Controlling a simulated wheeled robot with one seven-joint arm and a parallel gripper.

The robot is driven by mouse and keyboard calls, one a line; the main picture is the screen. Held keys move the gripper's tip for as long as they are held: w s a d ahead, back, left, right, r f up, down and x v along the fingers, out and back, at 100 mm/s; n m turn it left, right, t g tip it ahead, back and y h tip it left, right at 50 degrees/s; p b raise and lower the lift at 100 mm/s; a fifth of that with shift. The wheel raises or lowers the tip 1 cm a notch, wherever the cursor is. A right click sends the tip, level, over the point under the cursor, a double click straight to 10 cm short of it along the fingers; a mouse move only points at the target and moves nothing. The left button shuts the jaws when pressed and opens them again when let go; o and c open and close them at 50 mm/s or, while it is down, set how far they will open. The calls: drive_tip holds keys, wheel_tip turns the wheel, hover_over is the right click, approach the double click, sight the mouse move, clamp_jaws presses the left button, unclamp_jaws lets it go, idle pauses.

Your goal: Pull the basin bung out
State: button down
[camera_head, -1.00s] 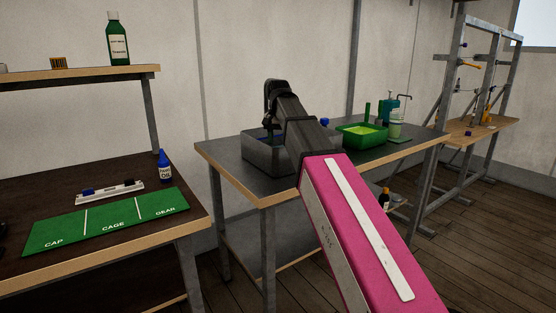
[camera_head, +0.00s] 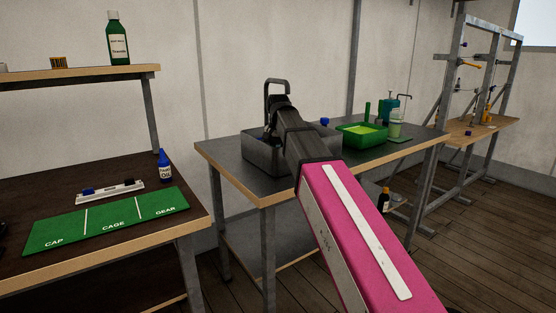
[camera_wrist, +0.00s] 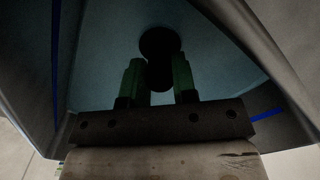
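The grey basin (camera_head: 262,160) is set on the metal bench, with a dark hooked tap (camera_head: 277,86) behind it. My gripper (camera_head: 268,140) reaches down into the basin; its fingers are hidden there in the head view. In the wrist view the dark round bung (camera_wrist: 160,42) is at the bluish basin floor. The green fingers of my gripper (camera_wrist: 159,80) stand on either side of the bung's dark upper part. They look close to it, but I cannot tell whether they press on it.
The basin walls (camera_wrist: 265,60) rise close around my gripper, with blue lines on them. A green tray (camera_head: 362,140) and bottles stand to the right on the bench (camera_head: 228,169). The left table holds a green mat (camera_head: 110,222) and a glue bottle (camera_head: 163,167).

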drive_tip(key=shift+r, duration=0.3)
drive_tip(key=shift+r, duration=2.7)
